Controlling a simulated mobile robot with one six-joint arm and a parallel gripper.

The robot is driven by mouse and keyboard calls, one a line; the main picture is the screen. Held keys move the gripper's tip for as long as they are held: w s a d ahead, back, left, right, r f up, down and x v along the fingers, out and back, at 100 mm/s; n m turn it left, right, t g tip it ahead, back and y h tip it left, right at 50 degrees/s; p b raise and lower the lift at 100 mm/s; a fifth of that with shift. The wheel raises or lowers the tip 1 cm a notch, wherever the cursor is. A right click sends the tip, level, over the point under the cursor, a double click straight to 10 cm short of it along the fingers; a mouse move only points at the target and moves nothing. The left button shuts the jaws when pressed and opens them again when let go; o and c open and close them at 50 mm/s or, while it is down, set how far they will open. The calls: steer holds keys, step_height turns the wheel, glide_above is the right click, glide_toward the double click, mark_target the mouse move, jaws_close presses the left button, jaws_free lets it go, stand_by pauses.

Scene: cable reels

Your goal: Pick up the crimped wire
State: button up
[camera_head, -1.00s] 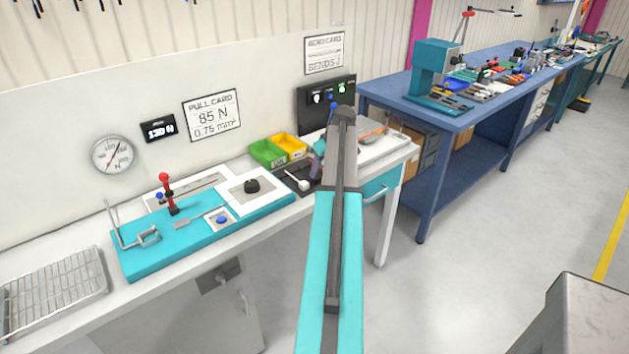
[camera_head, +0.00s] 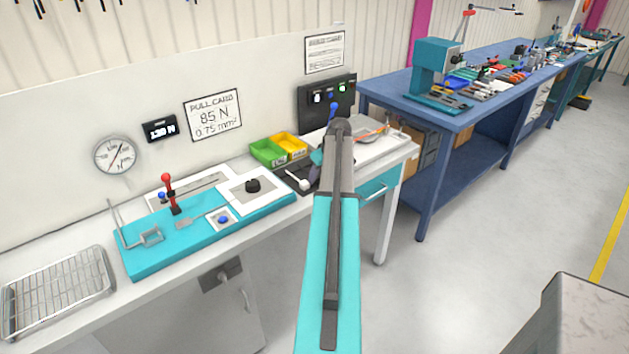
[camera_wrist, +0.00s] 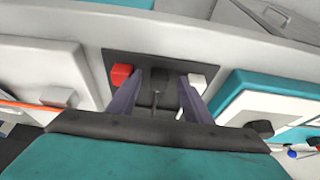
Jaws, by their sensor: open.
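My gripper (camera_wrist: 159,78) is open in the wrist view, its two purple-grey fingers pointing down at a dark mat (camera_wrist: 172,60). Between the fingers is a dark block (camera_wrist: 159,77) with a thin grey stem in front of it. I cannot tell whether this is the crimped wire. A red block (camera_wrist: 121,75) is beside the left finger and a white block (camera_wrist: 198,80) beside the right. In the head view my arm hides most of this spot; the dark mat (camera_head: 284,170) and the white block (camera_head: 298,183) show to its left.
A teal fixture (camera_head: 150,262) with a red-knobbed lever (camera_head: 168,190) stands left of the mat. Green (camera_head: 267,152) and yellow (camera_head: 292,145) bins sit behind it. A white tray with an orange strand (camera_head: 372,134) is to the right. A wire basket (camera_head: 60,285) lies far left.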

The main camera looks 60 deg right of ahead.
jaws_close()
steer(key=shift+r, duration=0.15)
steer(key=shift+d+r+b, duration=0.1)
steer(key=shift+r+b, duration=0.7)
steer(key=shift+r, duration=0.65)
steer(key=shift+s+a+r, duration=0.15)
steer(key=shift+s+a, duration=0.05)
steer(key=shift+a, duration=0.05)
steer(key=s+a+r+b, duration=0.1)
steer(key=s+a+b, duration=0.2)
steer(key=s+a, duration=0.7)
steer(key=shift+s+r+b, duration=0.25)
steer(key=shift+s+b, duration=0.15)
steer(key=shift+s, duration=0.5)
steer(key=shift+r+p, duration=1.7)
steer(key=shift+r, duration=0.85)
steer(key=shift+s, duration=0.15)
